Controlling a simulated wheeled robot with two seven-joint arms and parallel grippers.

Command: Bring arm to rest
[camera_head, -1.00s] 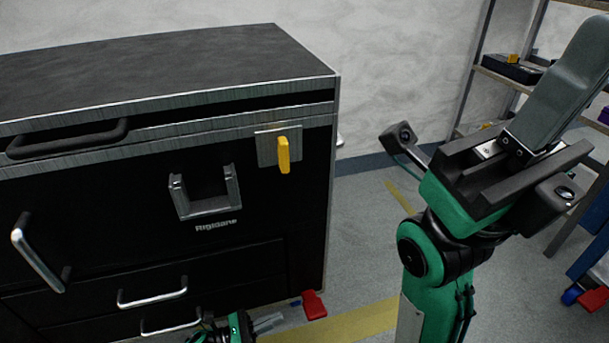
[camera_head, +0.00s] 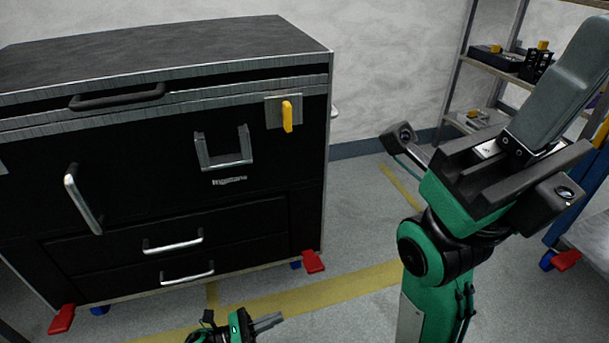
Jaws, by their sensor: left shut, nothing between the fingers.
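My left gripper (camera_head: 268,321) shows at the bottom edge, low in front of the black tool cabinet (camera_head: 100,215). Its grey fingers are together and empty, pointing right over the floor. Only the end of this arm is in view, green and black; the rest is cut off by the frame. My right arm (camera_head: 430,295) stands raised at the right, green with black joints. Its end has a black rail-like body and a large grey part reaching up right. I cannot tell from this angle whether its gripper is open or shut.
The cabinet has metal handles, a yellow latch (camera_head: 287,116) and red caster pedals (camera_head: 313,262). A shelf rack (camera_head: 462,85) with black bins stands at the back right. A blue frame on casters is at the right edge. Grey floor with yellow stripes (camera_head: 330,292) lies clear between.

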